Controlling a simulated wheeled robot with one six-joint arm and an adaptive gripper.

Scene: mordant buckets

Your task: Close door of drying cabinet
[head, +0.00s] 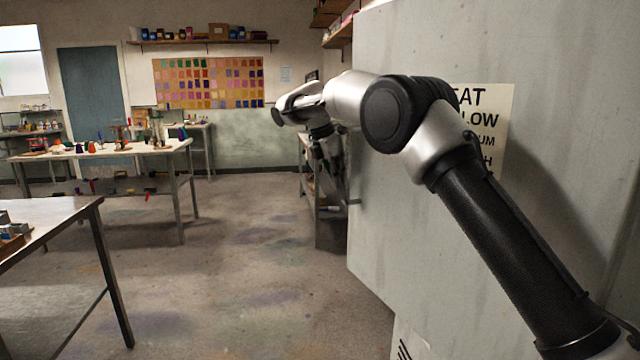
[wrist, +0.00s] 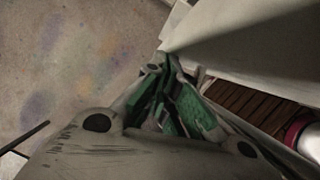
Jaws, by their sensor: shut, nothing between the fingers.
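The drying cabinet shows as a large pale grey panel (head: 430,230) with a printed sign (head: 505,120), filling the right of the head view. I cannot tell for certain whether this panel is the door or a fixed wall. My arm crosses in front of it. My gripper (head: 335,180) points down just past the panel's left edge, and its fingers look shut and empty. In the wrist view the gripper's green-padded fingers (wrist: 165,90) are close to the edge of a pale panel (wrist: 255,35). Whether they touch is unclear.
A shelf rack (head: 325,225) stands behind my gripper. In the wrist view, brown slats (wrist: 250,105) and a red-rimmed white thing (wrist: 305,132) lie at right. A metal table (head: 50,225) is at near left, and a cluttered workbench (head: 100,152) farther back. The middle floor is clear.

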